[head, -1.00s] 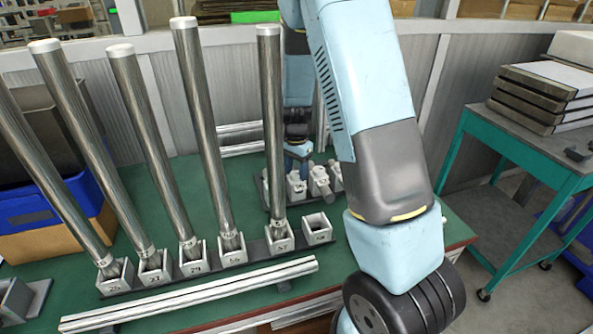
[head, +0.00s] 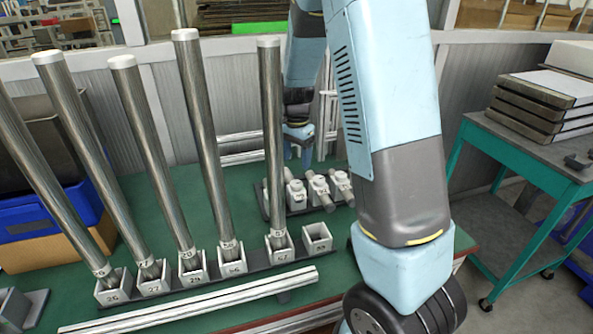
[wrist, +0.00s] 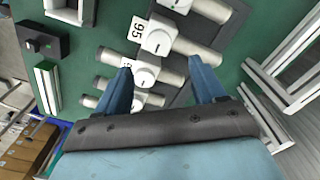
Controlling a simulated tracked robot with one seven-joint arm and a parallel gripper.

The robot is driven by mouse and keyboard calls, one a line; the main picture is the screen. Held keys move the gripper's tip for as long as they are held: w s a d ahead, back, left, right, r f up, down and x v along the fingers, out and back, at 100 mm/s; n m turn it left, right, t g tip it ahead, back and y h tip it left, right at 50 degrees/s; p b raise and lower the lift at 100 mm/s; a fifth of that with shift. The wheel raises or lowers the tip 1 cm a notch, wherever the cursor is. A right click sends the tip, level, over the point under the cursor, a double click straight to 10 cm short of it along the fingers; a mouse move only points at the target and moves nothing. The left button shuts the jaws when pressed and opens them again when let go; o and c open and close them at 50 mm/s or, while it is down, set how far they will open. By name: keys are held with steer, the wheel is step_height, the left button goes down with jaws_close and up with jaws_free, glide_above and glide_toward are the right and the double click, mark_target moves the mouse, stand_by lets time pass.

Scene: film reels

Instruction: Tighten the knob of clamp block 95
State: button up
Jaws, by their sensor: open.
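In the wrist view, clamp block 95 (wrist: 184,48) is a grey cylinder-like block with a round white knob (wrist: 158,42); its label reading 95 lies left of the knob. A neighbouring clamp block with a white knob (wrist: 145,75) lies below it, its label partly hidden by a finger. My gripper (wrist: 163,84) is open and empty, its two blue fingers spread over the row, apart from knob 95. In the head view the clamp row (head: 316,188) stands at the back of the green table, its labels unreadable. My gripper (head: 300,150) shows above the row, partly hidden.
Several tall metal tubes lean in numbered sockets on a rack (head: 205,276) at the left, with one empty socket (head: 317,238). Pale rails (head: 200,300) lie in front. A teal cart (head: 560,165) carries stacked flat cases at the right. A blue bin (head: 40,215) stands left.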

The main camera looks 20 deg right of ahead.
steer(key=shift+r, duration=2.45)
steer(key=s+r+n+t+y, duration=0.1)
steer(key=s+r+n+t, duration=0.35)
steer(key=s+r, duration=0.95)
steer(key=s+r+n+t+h, duration=0.1)
steer(key=s+r+n, duration=0.2)
steer(key=s+n, duration=0.4)
steer(key=shift+s+r, duration=0.15)
steer(key=shift+s, duration=3.55)
